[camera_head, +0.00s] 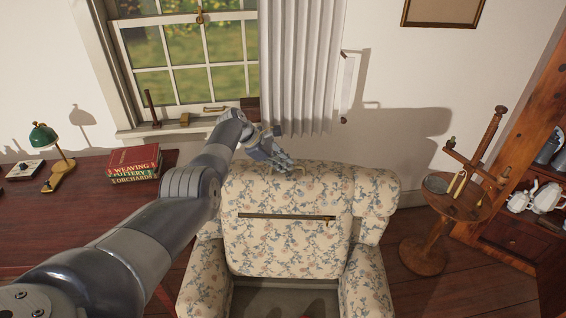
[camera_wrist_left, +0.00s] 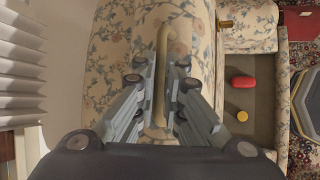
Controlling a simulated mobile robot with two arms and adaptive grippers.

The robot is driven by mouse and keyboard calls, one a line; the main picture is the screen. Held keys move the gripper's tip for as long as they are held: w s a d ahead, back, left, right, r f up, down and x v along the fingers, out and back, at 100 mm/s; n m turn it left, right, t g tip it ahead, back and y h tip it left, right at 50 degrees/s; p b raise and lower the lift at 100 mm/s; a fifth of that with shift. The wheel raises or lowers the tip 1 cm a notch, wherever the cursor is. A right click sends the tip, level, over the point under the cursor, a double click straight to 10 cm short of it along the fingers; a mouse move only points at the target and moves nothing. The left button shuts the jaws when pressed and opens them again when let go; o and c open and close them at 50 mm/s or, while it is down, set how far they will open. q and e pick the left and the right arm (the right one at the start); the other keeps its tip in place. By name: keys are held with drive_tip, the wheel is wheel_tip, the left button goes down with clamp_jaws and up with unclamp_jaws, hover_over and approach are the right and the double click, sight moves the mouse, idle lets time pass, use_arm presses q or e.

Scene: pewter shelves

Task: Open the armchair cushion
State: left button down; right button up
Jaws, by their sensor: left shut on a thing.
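The armchair cushion (camera_head: 285,243) has a cream floral cover. It stands tilted up against the armchair's back, with a dark strip (camera_head: 280,217) and a small brass tab across its face. The bare seat base (camera_head: 290,302) shows below it. My left gripper (camera_head: 288,166) is at the top edge of the upright floral part. The armchair's arm (camera_head: 203,283) shows on the left side. My right gripper is not in view.
A red item (camera_wrist_left: 245,82) and a yellow disc (camera_wrist_left: 242,115) lie on the seat base in the left wrist view. A desk (camera_head: 85,225) with books (camera_head: 134,162) stands left. A round side table (camera_head: 455,200) stands right. A curtain (camera_head: 300,70) hangs behind.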

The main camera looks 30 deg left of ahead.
use_arm(q)
drive_tip(key=shift+s+d+f, duration=0.1)
drive_tip(key=shift+s+f, duration=0.1)
drive_tip(key=shift+f, duration=0.1)
drive_tip(key=c, duration=1.7)
unclamp_jaws()
drive_tip(key=shift+w, duration=0.15)
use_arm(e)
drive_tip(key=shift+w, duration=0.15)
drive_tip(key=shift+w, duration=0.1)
use_arm(q)
drive_tip(key=shift+r, duration=0.15)
drive_tip(key=shift+a+r, duration=0.3)
drive_tip(key=shift+r, duration=0.05)
drive_tip(key=v, duration=1.1)
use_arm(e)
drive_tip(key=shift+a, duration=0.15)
use_arm(q)
drive_tip(key=shift+f, duration=0.1)
